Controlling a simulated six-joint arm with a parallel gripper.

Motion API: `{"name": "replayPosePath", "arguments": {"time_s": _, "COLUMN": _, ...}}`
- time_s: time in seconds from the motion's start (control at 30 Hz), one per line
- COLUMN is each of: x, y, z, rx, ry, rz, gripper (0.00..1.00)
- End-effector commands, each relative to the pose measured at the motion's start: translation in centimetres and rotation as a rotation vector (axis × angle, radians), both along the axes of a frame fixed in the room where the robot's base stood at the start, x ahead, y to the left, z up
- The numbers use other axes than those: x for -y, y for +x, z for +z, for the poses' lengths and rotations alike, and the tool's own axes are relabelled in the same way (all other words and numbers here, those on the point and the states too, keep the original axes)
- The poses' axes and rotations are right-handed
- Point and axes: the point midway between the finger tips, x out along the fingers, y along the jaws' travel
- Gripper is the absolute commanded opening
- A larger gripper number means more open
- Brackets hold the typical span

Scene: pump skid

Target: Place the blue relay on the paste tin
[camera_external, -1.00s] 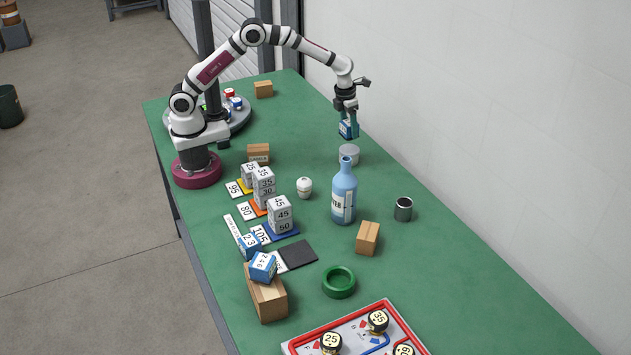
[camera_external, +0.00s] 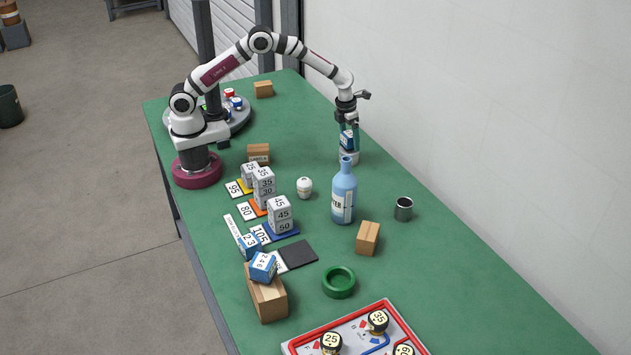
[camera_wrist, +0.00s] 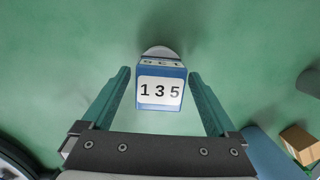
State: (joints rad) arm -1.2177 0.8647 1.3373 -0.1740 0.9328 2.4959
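The blue relay (camera_external: 347,141), a blue block with white labels, sits on top of the grey paste tin (camera_external: 348,158) beyond the bottle. In the wrist view the relay (camera_wrist: 160,92) shows "135", and a pale rim of the tin (camera_wrist: 160,51) shows behind it. My gripper (camera_external: 349,137) is around the relay, pointing down. In the wrist view its teal fingers (camera_wrist: 160,78) stand either side of the relay with a narrow gap at each side, so it looks open. The relay hides most of the tin's top.
A blue bottle (camera_external: 344,193) stands close in front of the tin. A white round jar (camera_external: 304,187), a dark cup (camera_external: 403,208) and a cardboard box (camera_external: 367,238) are nearby. Stacked number blocks (camera_external: 264,188) stand to the left. The green table by the wall is clear.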

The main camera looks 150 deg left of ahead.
Motion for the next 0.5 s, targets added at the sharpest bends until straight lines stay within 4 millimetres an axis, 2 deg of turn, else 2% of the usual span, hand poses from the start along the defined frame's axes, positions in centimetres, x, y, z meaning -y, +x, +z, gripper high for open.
{"name": "replayPosePath", "arguments": {"time_s": 0.13, "x": 0.0, "y": 0.0, "z": 0.2, "rx": 0.000, "ry": 0.001, "rz": 0.000, "gripper": 0.93}}
{"name": "replayPosePath", "arguments": {"time_s": 0.2, "x": 0.1, "y": 0.0, "z": 1.1, "rx": 0.001, "ry": 0.001, "rz": 0.000, "gripper": 0.93}}
{"name": "replayPosePath", "arguments": {"time_s": 0.5, "x": 1.2, "y": 0.1, "z": 9.2, "rx": 0.003, "ry": 0.004, "rz": 0.001, "gripper": 0.93}}
